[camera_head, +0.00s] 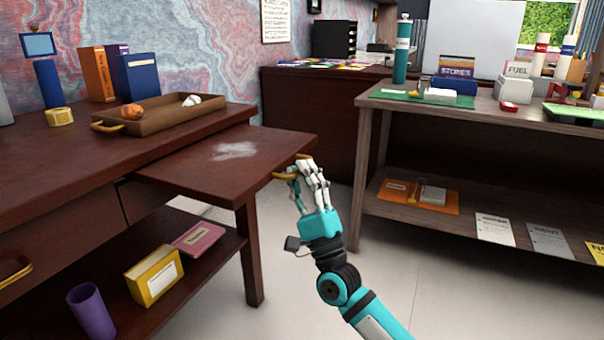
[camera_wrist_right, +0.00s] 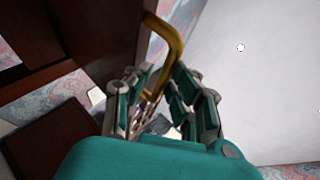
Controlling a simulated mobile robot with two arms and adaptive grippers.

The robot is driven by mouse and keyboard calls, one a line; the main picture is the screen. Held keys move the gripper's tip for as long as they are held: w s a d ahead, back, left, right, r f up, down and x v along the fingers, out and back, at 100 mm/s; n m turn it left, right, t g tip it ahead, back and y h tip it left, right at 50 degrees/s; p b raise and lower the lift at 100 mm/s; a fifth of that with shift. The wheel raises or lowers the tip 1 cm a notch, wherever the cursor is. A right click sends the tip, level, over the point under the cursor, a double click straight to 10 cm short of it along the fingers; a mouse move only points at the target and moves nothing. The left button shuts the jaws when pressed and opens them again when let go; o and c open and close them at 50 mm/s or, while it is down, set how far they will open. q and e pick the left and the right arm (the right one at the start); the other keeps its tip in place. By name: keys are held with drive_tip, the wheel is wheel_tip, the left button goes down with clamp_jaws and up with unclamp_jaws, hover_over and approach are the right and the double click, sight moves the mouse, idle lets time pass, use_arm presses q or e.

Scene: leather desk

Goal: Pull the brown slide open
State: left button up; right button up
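The brown slide (camera_head: 205,165) is a flat dark-red-brown board that sticks out from the right side of the brown desk (camera_head: 60,190), with a pale smudge on top. Its gold handle (camera_head: 284,176) is on the outer right edge; it also shows in the right wrist view (camera_wrist_right: 172,40). My right gripper (camera_head: 302,170) is at this handle, with its fingers around the bar. In the right wrist view the fingers (camera_wrist_right: 160,90) are close together with the handle between them; the exact contact is partly hidden. My left gripper is not in view.
A wooden tray (camera_head: 165,123) with small items stands on the desk, beside orange and blue books (camera_head: 136,75). A shelf below the slide holds a yellow box (camera_head: 153,275) and a purple cup (camera_head: 91,311). A second table (camera_head: 480,117) stands right. Pale floor between them is clear.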

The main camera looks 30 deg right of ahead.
drive_tip(key=v, duration=1.2)
idle(0.4)
